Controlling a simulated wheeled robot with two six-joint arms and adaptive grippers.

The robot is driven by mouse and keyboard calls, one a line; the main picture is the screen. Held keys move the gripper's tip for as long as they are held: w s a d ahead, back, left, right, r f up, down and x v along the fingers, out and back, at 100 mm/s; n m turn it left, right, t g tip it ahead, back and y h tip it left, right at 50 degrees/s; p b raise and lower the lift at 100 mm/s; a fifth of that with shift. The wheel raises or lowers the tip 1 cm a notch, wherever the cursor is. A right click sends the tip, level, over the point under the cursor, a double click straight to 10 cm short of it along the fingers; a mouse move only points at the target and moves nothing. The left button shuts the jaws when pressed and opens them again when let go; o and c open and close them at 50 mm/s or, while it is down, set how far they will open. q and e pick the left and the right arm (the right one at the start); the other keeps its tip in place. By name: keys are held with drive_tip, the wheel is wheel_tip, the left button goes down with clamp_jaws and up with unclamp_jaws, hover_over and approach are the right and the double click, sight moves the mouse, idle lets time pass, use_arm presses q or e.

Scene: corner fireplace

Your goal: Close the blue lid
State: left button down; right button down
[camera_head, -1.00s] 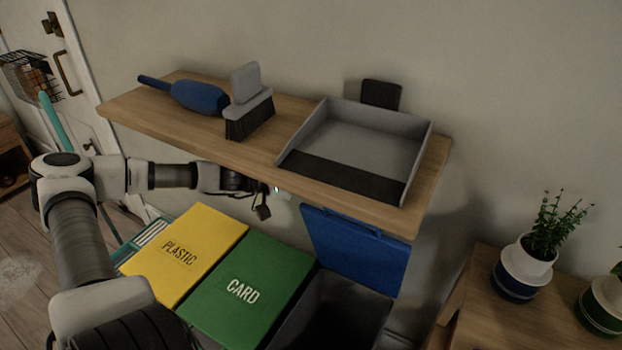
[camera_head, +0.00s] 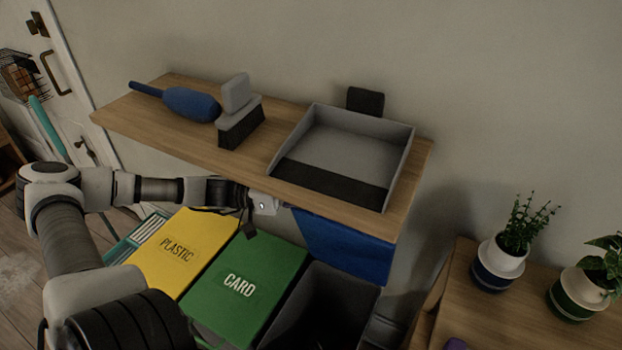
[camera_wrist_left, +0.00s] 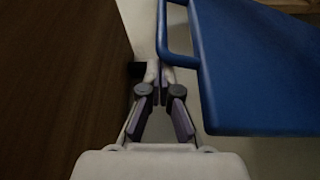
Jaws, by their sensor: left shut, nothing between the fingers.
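The blue lid (camera_head: 345,248) stands open at the back of the right-hand bin (camera_head: 335,305), partly hidden by the shelf above it. In the left wrist view the lid (camera_wrist_left: 255,75) fills the upper right, with its loop handle (camera_wrist_left: 163,30) on its left edge. My left gripper (camera_head: 264,203) is under the shelf's front edge, just left of the lid, with its tips partly hidden. In the wrist view the gripper (camera_wrist_left: 161,78) is shut and empty, its tips close beside the handle; I cannot tell whether they touch it. My right gripper is not in view.
The wooden shelf (camera_head: 235,162) overhangs the lid and my gripper, carrying a dustpan (camera_head: 345,155), a brush (camera_head: 238,120) and a blue duster (camera_head: 190,104). The yellow PLASTIC lid (camera_head: 180,250) and green CARD lid (camera_head: 245,285) lie closed. Potted plants stand at right.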

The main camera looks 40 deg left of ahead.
use_arm(q)
drive_tip(key=shift+s, duration=0.1)
drive_tip(key=s+d+f+m+h+p, duration=0.25)
drive_tip(key=s+f+m, duration=0.4)
drive_tip(key=s, duration=0.75)
drive_tip(key=s+d+f+m+b, duration=0.1)
drive_tip(key=s+f+b, duration=0.4)
drive_tip(key=f, duration=0.5)
drive_tip(key=s+d+f+m+b, duration=0.2)
drive_tip(key=s+f+b, duration=0.4)
drive_tip(key=f+b, duration=0.4)
drive_tip(key=shift+s+d+f+g+h, duration=0.15)
drive_tip(key=shift+s+d+g+h, duration=0.05)
drive_tip(key=shift+d+g+h, duration=0.2)
drive_tip(key=shift+m, duration=0.25)
